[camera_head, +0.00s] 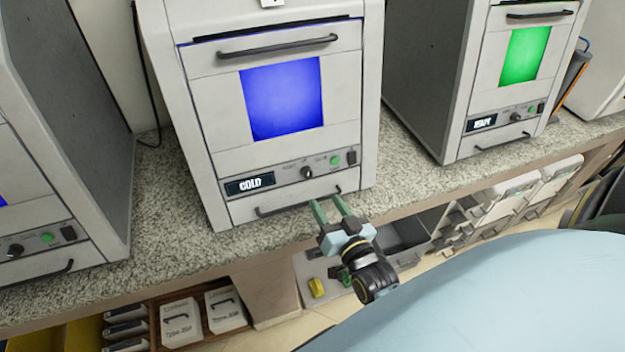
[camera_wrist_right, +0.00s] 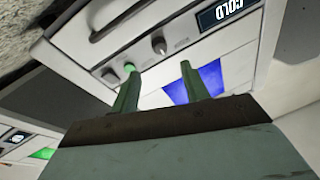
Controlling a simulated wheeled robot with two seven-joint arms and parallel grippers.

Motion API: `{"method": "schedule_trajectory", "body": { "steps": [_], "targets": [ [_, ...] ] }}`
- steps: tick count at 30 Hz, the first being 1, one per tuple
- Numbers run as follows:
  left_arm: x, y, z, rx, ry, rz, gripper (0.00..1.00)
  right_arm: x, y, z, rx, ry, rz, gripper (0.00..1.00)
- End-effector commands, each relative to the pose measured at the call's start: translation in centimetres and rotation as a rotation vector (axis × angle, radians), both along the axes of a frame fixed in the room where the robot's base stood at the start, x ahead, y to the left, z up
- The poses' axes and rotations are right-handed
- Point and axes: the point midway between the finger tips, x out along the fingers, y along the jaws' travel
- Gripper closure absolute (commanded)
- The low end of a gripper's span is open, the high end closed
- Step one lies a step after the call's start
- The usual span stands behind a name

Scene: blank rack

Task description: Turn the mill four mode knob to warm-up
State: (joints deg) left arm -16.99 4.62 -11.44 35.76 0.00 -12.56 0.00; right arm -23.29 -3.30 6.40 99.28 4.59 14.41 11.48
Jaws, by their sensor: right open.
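The middle mill (camera_head: 205,120) has a blue window (camera_head: 282,97) and a display (camera_head: 249,184) reading COLD. Its number label is cut off at the top edge. Its dark mode knob (camera_head: 306,172) sits between the display and a green button (camera_head: 335,160). The knob also shows in the right wrist view (camera_wrist_right: 159,46), above the gap between the fingers. My right gripper (camera_head: 328,203) is open and empty, just in front of the mill's lower panel, below the knob and apart from it. Its fingers (camera_wrist_right: 158,72) point toward the panel. My left gripper is not in view.
A handle (camera_head: 298,202) runs across the mill's bottom drawer, close to my right fingers. A mill with a green window (camera_head: 525,54) stands at right, another mill (camera_head: 65,150) at left. The speckled counter (camera_head: 165,200) has an open grey bin (camera_head: 405,236) below its edge.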

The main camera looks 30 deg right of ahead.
Motion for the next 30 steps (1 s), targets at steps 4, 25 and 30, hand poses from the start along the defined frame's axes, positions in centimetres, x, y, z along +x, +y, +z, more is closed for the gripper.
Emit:
{"method": "schedule_trajectory", "body": {
  "steps": [4,25,30],
  "targets": [
    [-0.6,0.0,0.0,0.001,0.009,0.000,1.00,3.3,-0.5,0.1,-0.001,-0.002,-0.001,0.54],
    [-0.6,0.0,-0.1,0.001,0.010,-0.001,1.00,8.5,-1.2,0.0,-0.002,0.002,0.001,0.54],
    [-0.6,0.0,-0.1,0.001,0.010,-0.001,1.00,8.5,-1.2,0.0,-0.001,0.002,0.001,0.72]
  ]
}}
